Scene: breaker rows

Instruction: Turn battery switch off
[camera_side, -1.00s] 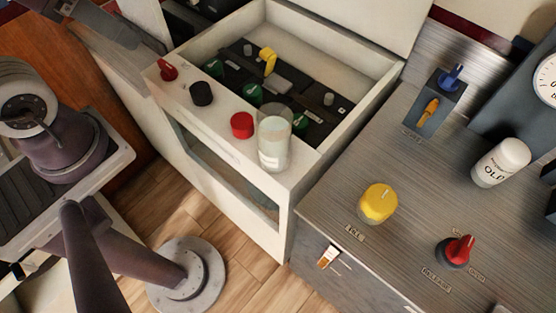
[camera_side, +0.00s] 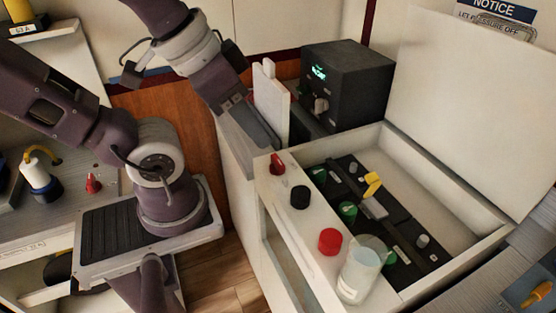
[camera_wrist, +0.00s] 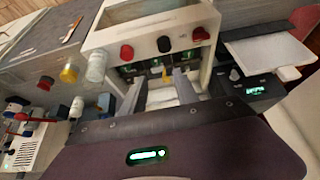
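A red knob with a pale pointer line (camera_side: 277,163) stands on the front rim of a white open box, at its left corner. It also shows in the wrist view (camera_wrist: 200,33). No readable label marks it as the battery switch. Black batteries with green caps (camera_side: 348,209) and a yellow lever-like part (camera_side: 372,184) sit inside the box. My gripper (camera_wrist: 160,80) is open and empty in the wrist view, its two fingers apart. In the side view my wrist reaches down close behind the red knob; the fingertips are not clear there.
A black knob (camera_side: 300,197), a red cap (camera_side: 330,241) and a clear jar (camera_side: 362,270) line the same rim. A white upright panel (camera_side: 271,105) and a black device with a green display (camera_side: 345,85) stand behind. The box's lid (camera_side: 470,100) is raised.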

